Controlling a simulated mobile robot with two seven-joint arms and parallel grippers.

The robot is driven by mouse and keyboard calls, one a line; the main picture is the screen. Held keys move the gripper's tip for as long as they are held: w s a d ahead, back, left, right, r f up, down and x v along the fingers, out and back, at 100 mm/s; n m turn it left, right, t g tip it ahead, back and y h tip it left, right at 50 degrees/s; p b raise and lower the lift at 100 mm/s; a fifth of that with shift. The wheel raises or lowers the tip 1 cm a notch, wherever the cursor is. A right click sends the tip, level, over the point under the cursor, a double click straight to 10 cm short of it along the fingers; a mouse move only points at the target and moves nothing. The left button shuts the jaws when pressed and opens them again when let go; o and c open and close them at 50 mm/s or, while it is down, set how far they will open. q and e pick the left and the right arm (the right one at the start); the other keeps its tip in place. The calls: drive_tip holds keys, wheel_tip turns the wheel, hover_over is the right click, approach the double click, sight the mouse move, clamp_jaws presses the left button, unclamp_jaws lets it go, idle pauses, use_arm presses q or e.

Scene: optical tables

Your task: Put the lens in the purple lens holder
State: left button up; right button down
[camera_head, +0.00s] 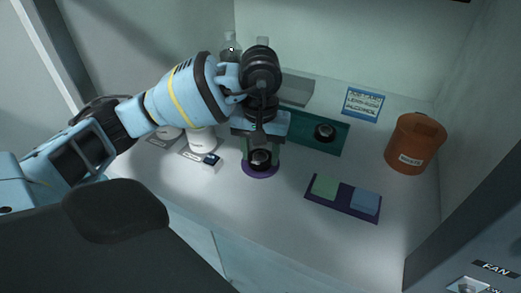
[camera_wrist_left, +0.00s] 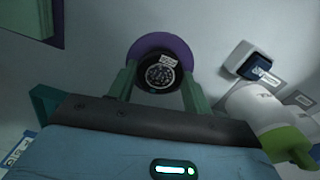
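The lens (camera_head: 260,158) is a small black cylinder with a glassy, labelled top. It also shows in the left wrist view (camera_wrist_left: 160,74). My left gripper (camera_head: 261,154) points down over it, its two green fingers (camera_wrist_left: 159,78) on either side and apparently closed against its rim. The purple lens holder (camera_head: 261,174) is a round purple disc directly beneath; its rim shows behind the lens in the wrist view (camera_wrist_left: 150,42). Whether the lens rests on the disc or hangs just above it, I cannot tell. My right gripper is not in view.
A teal plate (camera_head: 300,131) with a dark round piece (camera_head: 325,132) lies behind right. A dark purple tray (camera_head: 343,208) holds green and blue pads. An orange bin (camera_head: 414,145) stands right. A small blue-and-white box (camera_head: 211,161) and white container (camera_head: 201,141) are left. Front table is clear.

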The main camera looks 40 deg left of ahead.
sight(261, 156)
use_arm(q)
drive_tip(key=o, duration=0.4)
drive_tip(key=shift+r, duration=0.2)
wheel_tip(261, 156, up, 12)
drive_tip(key=p, duration=0.2)
idle(0.3)
